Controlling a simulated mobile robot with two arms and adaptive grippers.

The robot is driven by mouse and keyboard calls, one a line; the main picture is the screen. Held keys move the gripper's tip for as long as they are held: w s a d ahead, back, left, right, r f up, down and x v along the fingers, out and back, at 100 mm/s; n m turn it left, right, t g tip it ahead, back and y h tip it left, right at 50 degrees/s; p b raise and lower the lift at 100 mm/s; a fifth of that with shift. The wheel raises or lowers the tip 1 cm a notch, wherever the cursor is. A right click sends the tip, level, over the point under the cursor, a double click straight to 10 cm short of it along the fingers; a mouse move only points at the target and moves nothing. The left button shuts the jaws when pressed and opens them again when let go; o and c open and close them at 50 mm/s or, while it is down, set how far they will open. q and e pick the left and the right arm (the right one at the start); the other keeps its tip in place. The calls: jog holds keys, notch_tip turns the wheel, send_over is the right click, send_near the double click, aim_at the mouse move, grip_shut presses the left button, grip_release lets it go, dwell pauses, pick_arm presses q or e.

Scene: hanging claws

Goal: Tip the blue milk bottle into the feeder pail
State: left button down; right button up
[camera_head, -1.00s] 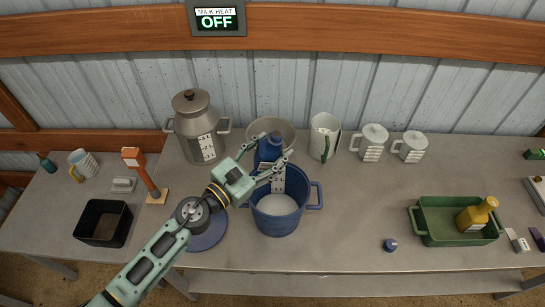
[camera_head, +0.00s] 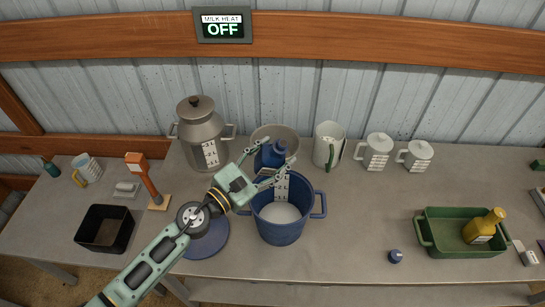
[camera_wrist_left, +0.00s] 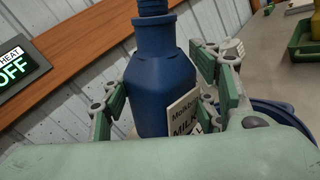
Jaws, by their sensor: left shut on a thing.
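The blue milk bottle (camera_head: 270,156) is held by my left gripper (camera_head: 277,157), with its jaws shut around the body. It stands roughly upright over the back rim of the blue feeder pail (camera_head: 283,231). In the left wrist view, the bottle (camera_wrist_left: 160,75) sits between the two green fingers, neck upward, with a white label partly hidden by the right finger. The pail stands on the bench with white contents at its bottom and a marked scale on its inner back wall. Its rim shows at the right of the wrist view. My right gripper is not in view.
A metal can (camera_head: 198,135) is back left, and a white jug (camera_head: 329,130) back right. A blue disc (camera_head: 208,246) lies left of the pail. A green tray (camera_head: 440,243) holds a yellow bottle. Bench between pail and tray is mostly clear.

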pick_arm(q)
jog(key=shift+w+r+m, duration=0.1)
jog(key=shift+m, duration=0.2)
jog(key=shift+a+b, duration=0.1)
jog(key=shift+b, duration=0.2)
jog(key=shift+w+a+m+b, duration=0.15)
jog(key=shift+m+b, duration=0.15)
jog(key=shift+m, duration=0.3)
jog(key=shift+w+a+m+b, duration=0.1)
jog(key=shift+w+m+b, duration=0.05)
jog(key=shift+m+b, duration=0.35)
jog(key=shift+m, duration=0.3)
jog(key=shift+w+a+f+m+b, duration=0.1)
jog(key=shift+a+f+m+b, duration=0.1)
jog(key=shift+m+b, duration=0.25)
dwell(0.6)
